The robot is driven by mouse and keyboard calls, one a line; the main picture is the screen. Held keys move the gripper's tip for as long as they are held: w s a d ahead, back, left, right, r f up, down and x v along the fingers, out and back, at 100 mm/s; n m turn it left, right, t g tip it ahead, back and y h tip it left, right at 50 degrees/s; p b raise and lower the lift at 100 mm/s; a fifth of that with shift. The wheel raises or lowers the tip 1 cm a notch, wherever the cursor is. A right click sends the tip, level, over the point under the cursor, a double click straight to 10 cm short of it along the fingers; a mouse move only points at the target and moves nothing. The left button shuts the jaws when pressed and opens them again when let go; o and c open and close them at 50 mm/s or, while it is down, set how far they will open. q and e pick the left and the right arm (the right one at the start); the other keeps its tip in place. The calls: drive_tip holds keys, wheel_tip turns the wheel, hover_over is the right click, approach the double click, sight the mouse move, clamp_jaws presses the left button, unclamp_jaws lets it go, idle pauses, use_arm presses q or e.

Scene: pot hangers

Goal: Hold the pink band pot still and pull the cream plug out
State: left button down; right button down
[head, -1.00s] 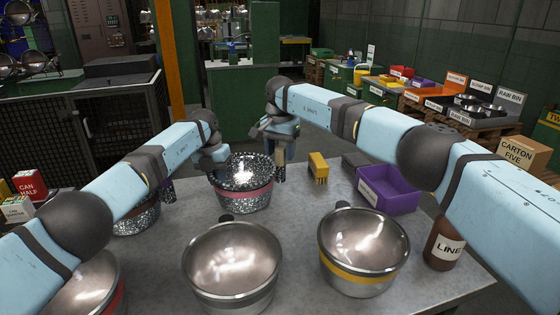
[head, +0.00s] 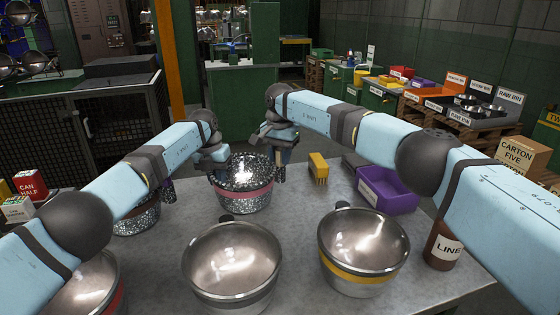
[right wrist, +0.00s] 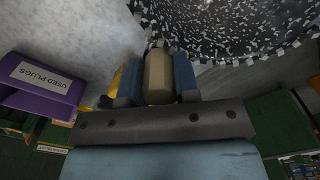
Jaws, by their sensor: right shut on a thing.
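The pink band pot (head: 243,198), speckled black and white inside and out, stands upright at the back middle of the table. My left gripper (head: 221,175) is at its left rim; its fingertips are too small and hidden to tell whether they grip. My right gripper (head: 280,176) is just right of the pot. In the right wrist view its two blue fingers are shut on the cream plug (right wrist: 158,76), close by the pot's speckled rim (right wrist: 205,58). Whether the plug still touches the pot wall is not clear.
A purple bin (head: 388,204), labelled USED PLUGS in the right wrist view (right wrist: 30,98), stands right of a yellow brush (head: 318,176). A yellow-banded pot (head: 358,272), a grey-banded pot (head: 232,291) and a brown bottle (head: 440,262) are nearer. Bare table lies between.

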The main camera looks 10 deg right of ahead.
drive_tip(key=shift+r, duration=0.75)
idle(0.7)
drive_tip(key=shift+r, duration=2.6)
use_arm(q)
drive_tip(key=c, duration=1.1)
unclamp_jaws()
drive_tip(key=shift+o, duration=0.2)
